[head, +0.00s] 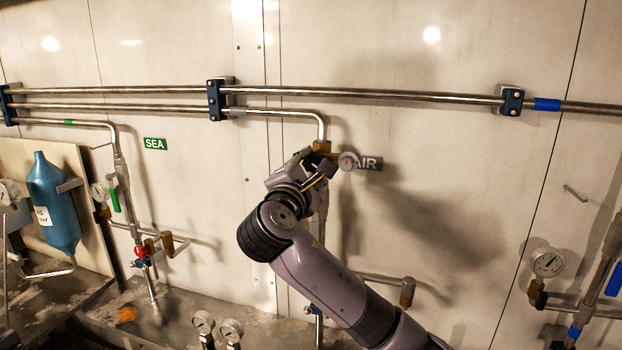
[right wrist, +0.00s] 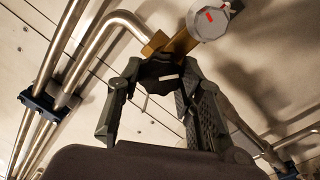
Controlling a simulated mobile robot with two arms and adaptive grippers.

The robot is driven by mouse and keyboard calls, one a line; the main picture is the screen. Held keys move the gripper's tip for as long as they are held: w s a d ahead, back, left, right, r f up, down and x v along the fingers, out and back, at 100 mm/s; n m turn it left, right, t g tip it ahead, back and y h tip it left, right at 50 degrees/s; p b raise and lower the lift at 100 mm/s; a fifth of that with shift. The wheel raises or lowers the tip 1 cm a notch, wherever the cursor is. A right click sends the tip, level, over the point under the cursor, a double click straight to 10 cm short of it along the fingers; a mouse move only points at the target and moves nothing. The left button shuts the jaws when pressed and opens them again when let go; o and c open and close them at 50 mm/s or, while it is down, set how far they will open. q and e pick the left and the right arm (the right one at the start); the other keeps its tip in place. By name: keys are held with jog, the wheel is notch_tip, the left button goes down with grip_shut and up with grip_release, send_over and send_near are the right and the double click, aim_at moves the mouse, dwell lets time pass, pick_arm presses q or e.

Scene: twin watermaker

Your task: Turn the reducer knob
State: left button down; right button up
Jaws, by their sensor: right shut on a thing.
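The reducer knob (right wrist: 160,74) is dark with a pale mark, under a brass body (right wrist: 156,44) with a small round gauge (right wrist: 208,18), in the right wrist view. My right gripper (right wrist: 160,84) has its two fingers on either side of the knob and is shut on it. In the head view my right gripper (head: 314,172) is at the brass body (head: 322,147) below a bent steel pipe, left of the small gauge (head: 347,161). There the gripper and arm hide the knob. My left gripper is not in view.
An AIR sign (head: 370,164) is right beside the small gauge. Steel pipes (head: 370,93) run along the wall above. A SEA sign (head: 155,144), a blue bottle (head: 54,205) and valves stand left. Another gauge (head: 546,262) is at right.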

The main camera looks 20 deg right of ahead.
jog(key=m+b, duration=0.1)
jog(key=m, duration=0.1)
jog(key=m+b, duration=0.1)
jog(key=m, duration=0.1)
jog(key=m+b, duration=0.2)
jog(key=shift+f+g+h, duration=0.3)
jog(key=shift+h, duration=0.1)
jog(key=shift+w+a+r+m+g+h+b, duration=0.15)
jog(key=shift+m+b, duration=0.5)
jog(key=shift+m, duration=0.55)
jog(key=shift+s+d+m+g+h+b, duration=0.15)
jog(key=shift+m+b, duration=0.45)
jog(key=shift+m, duration=0.6)
jog(key=shift+w, duration=0.1)
jog(key=o, duration=1.2)
jog(key=shift+r, duration=0.1)
jog(key=shift+c, duration=0.2)
jog(key=shift+a, duration=0.1)
jog(key=r+v, duration=0.1)
jog(key=v, duration=1.1)
jog(key=shift+f, duration=0.5)
